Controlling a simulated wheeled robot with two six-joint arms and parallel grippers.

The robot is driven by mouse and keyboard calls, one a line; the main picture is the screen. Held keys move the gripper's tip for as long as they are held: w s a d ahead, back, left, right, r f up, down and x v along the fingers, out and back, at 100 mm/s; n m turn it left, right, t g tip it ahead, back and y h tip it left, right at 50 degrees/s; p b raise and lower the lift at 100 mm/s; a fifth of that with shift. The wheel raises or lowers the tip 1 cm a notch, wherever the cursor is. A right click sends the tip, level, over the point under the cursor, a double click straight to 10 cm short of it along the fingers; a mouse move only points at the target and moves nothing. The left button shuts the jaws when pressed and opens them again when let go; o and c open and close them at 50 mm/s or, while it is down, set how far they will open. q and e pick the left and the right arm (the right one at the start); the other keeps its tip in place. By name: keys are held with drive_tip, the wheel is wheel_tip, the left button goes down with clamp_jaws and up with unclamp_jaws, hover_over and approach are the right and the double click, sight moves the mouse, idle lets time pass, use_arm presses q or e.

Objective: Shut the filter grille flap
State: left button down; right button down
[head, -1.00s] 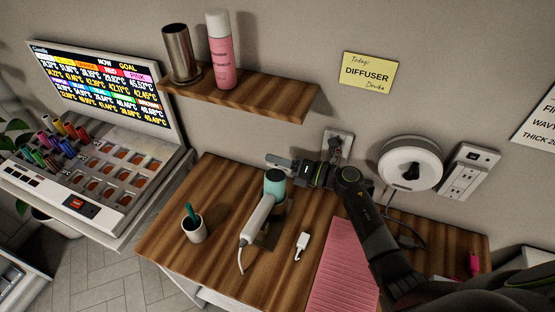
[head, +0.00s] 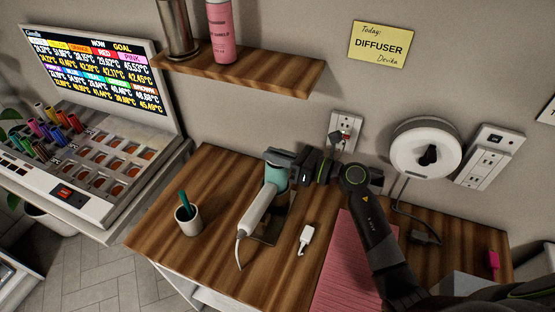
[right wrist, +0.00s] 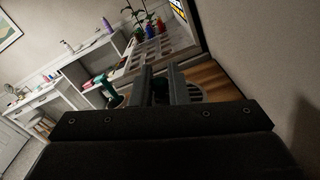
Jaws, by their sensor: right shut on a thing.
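The hair dryer (head: 268,196) has a teal head and a pale handle with a cord, and it rests on a dark stand on the wooden table. My right gripper (head: 281,157) reaches in from the right at the top of the dryer's head. The flap's angle is hidden in the head view. My left gripper is not in view.
A white cup (head: 188,220) with a teal tool stands left of the dryer. A white plug (head: 306,238) and a pink mat (head: 345,262) lie to the right. A wooden shelf (head: 240,73) overhangs behind. The table's front-left is clear.

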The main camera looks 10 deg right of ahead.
drive_tip(key=shift+s+a+f+n+b, duration=0.15)
drive_tip(key=shift+f+n+b, duration=0.25)
drive_tip(key=shift+n+b, duration=0.55)
drive_tip(key=shift+r, duration=0.1)
drive_tip(key=c, duration=1.5)
unclamp_jaws()
wheel_tip(320, 180, up, 10)
drive_tip(key=shift+s, duration=0.1)
